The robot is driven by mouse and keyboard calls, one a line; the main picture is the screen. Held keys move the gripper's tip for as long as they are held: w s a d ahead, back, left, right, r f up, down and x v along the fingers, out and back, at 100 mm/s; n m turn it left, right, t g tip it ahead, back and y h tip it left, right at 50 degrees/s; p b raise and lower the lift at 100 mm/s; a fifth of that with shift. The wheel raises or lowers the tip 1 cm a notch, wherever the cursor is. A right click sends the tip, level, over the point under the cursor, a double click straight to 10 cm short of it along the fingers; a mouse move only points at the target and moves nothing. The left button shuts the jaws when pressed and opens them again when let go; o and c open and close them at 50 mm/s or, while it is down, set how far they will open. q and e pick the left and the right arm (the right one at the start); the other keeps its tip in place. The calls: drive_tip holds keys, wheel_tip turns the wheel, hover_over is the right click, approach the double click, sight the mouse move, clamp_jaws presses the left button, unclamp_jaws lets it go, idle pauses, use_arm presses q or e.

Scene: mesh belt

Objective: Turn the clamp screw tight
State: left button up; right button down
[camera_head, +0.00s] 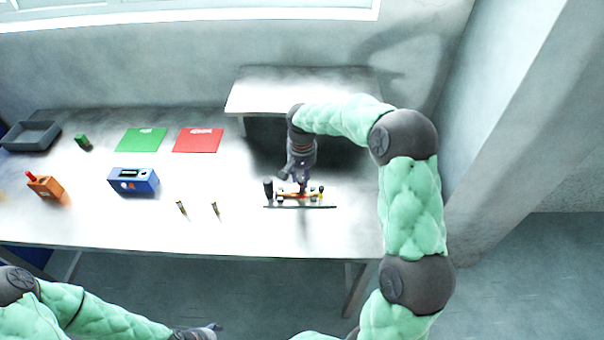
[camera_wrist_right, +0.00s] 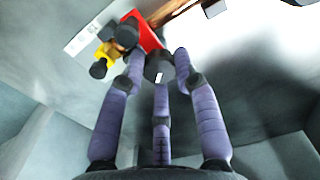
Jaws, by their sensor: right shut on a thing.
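My right gripper (camera_head: 300,184) reaches down to a small clamp fixture (camera_head: 289,196) with red and yellow parts near the table's front edge. In the right wrist view its fingers (camera_wrist_right: 158,68) close around a dark round knob (camera_wrist_right: 157,72) with a white mark, which I take as the clamp screw's head. A red block (camera_wrist_right: 144,33) and a yellow part (camera_wrist_right: 106,54) with dark knobs lie beside it. The fingers hide part of the knob, and the screw's thread cannot be seen. My left gripper (camera_head: 208,330) is low at the bottom edge, away from the table; its fingers are too small to judge.
A blue device (camera_head: 133,181), an orange block (camera_head: 45,186), green (camera_head: 142,140) and red mats (camera_head: 198,140), a dark tray (camera_head: 31,137) and two small upright pins (camera_head: 182,209) stand left. A raised white shelf (camera_head: 300,90) is behind the right arm.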

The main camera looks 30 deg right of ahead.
drive_tip(key=m+p, duration=0.1)
drive_tip(key=m, duration=0.4)
drive_tip(key=shift+m, duration=0.3)
drive_tip(key=m, duration=1.2)
drive_tip(key=shift+m, duration=0.3)
drive_tip(key=m, duration=0.5)
drive_tip(key=shift+m, duration=0.4)
drive_tip(key=c, duration=0.9)
unclamp_jaws()
